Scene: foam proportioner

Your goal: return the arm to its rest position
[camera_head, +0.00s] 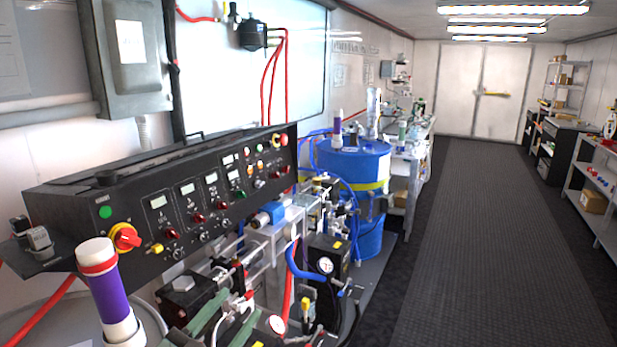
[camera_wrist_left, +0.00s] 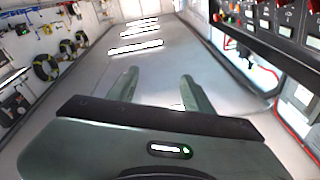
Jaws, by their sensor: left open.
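My left gripper (camera_head: 241,304) shows at the bottom of the head view, in front of the black control panel (camera_head: 190,195). Its two green fingers stand apart, with nothing seen held between them. In the left wrist view the same gripper (camera_wrist_left: 160,76) is open, its fingers spread and the space between them empty. The left arm behind the gripper is mostly out of the head view. My right gripper is not in view.
A purple and white cylinder (camera_head: 108,292) stands at the lower left. Valves and hoses crowd around a pressure gauge (camera_head: 325,265). A blue drum (camera_head: 352,163) stands beyond. The dark floor mat (camera_head: 470,240) is clear. A shelf unit (camera_head: 597,190) stands at the right.

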